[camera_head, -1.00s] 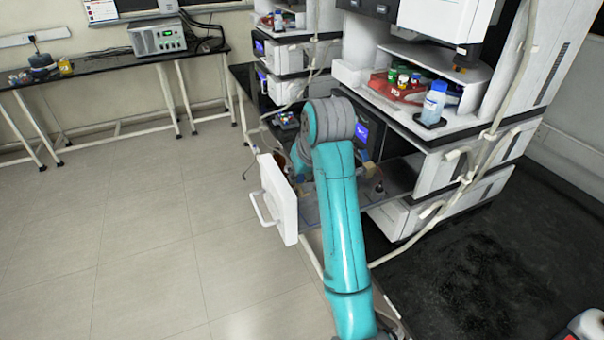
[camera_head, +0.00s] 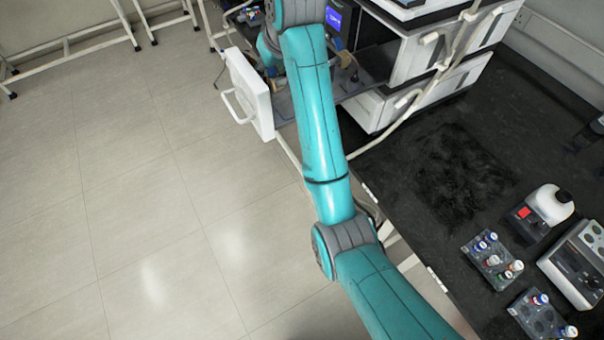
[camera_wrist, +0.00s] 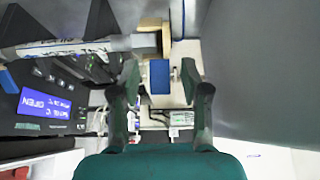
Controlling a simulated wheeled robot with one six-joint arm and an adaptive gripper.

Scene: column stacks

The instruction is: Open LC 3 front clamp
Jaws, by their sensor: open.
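In the wrist view, my gripper (camera_wrist: 160,82) is open, with one dark green finger on each side of a blue-faced part (camera_wrist: 160,76) on a pale fitting. I cannot tell whether the fingers touch it. A tan clamp (camera_wrist: 153,25) sits just above, at the end of a labelled grey column (camera_wrist: 65,48) lying crosswise at the upper left. Which of these is the front clamp is unclear.
In the wrist view, a panel with a lit blue display (camera_wrist: 46,104) is close on the left, and a large grey surface (camera_wrist: 260,70) on the right. In the head view, vial racks (camera_head: 492,255) stand on the black bench (camera_head: 410,205); the tiled floor at left is clear.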

